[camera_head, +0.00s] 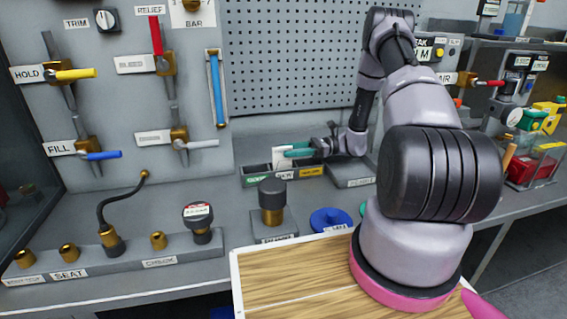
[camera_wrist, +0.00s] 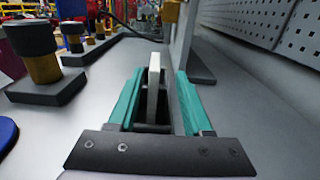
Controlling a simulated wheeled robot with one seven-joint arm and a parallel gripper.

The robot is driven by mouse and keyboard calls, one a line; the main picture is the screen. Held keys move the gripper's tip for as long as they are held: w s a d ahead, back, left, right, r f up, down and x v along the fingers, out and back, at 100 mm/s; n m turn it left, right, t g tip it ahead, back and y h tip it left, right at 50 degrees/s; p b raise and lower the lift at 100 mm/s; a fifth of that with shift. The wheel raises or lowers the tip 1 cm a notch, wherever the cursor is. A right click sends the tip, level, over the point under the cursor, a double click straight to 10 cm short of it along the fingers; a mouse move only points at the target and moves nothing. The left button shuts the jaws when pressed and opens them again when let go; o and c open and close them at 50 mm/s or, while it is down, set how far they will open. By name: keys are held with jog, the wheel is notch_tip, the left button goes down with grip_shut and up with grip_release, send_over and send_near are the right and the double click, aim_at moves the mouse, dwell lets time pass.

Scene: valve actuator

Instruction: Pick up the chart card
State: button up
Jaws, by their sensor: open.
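The chart card is most likely the pale upright card (camera_head: 279,158) standing in a dark slotted holder (camera_head: 257,181) at the back of the bench. In the wrist view a thin pale card (camera_wrist: 153,88) shows nearly edge-on between my fingers. My gripper (camera_head: 291,150) reaches in from the right, its teal fingers level with the card. In the wrist view my gripper (camera_wrist: 160,78) is open, one finger on each side of the card, with gaps visible. The card's lower part sits down in the holder, and any print on it is too small to read.
A dark-capped brass fitting (camera_head: 272,202) on a block stands in front of the holder. A blue round part (camera_head: 330,220) lies to its right. A grey pegboard (camera_head: 290,60) rises behind. A wood-topped surface (camera_head: 290,270) is in the foreground.

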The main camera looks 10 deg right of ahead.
aim_at(276, 151)
jog(key=a, duration=0.5)
jog(key=shift+s+r, duration=0.25)
jog(key=shift+s, duration=0.15)
jog(key=shift+a, duration=0.5)
grip_shut()
